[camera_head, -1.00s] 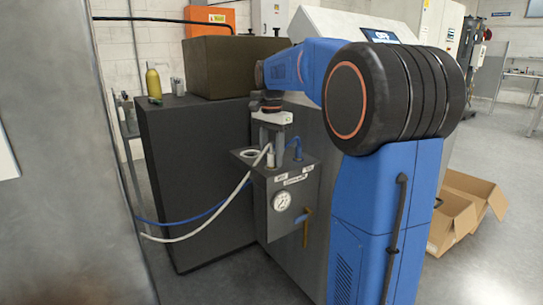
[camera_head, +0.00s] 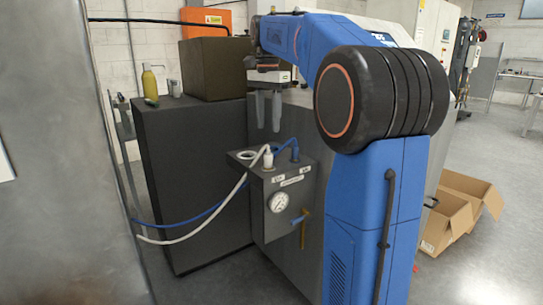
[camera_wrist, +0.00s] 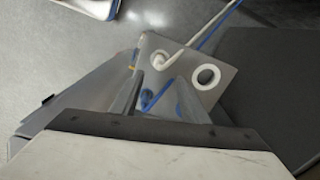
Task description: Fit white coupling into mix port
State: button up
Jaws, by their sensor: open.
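The white coupling (camera_head: 268,158), on the end of a white hose, stands upright at a port on the top of the grey washer box (camera_head: 285,180). It also shows in the wrist view (camera_wrist: 160,60). A blue coupling (camera_head: 294,150) with a blue hose is seated beside it, to the right. A pale open ring port (camera_head: 246,155) lies to the left; it shows clearly in the wrist view (camera_wrist: 206,77). My gripper (camera_head: 267,125) is open and empty, pointing down above the white coupling and apart from it. The small port labels are too small to read.
A pressure gauge (camera_head: 278,202) and a yellow lever (camera_head: 304,228) are on the box's front. The hoses sag to the left. A dark cabinet (camera_head: 195,200) with a brown box (camera_head: 214,68) stands behind left.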

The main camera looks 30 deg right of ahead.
jog(key=s+a+f+n+t, duration=0.1)
jog(key=s+a+f+n, duration=0.4)
jog(key=s+f, duration=0.4)
jog(key=s+a+f+n+t, duration=0.2)
jog(key=s+a+f+n, duration=0.3)
jog(key=s+f, duration=0.3)
jog(key=s+a+f+n+t, duration=0.1)
jog(key=s+a+f+n, duration=0.4)
jog(key=s+f, duration=0.4)
jog(key=s, duration=0.4)
jog(key=shift+a+f+t, duration=0.35)
jog(key=shift+t, duration=0.05)
jog(key=shift+s, duration=0.1)
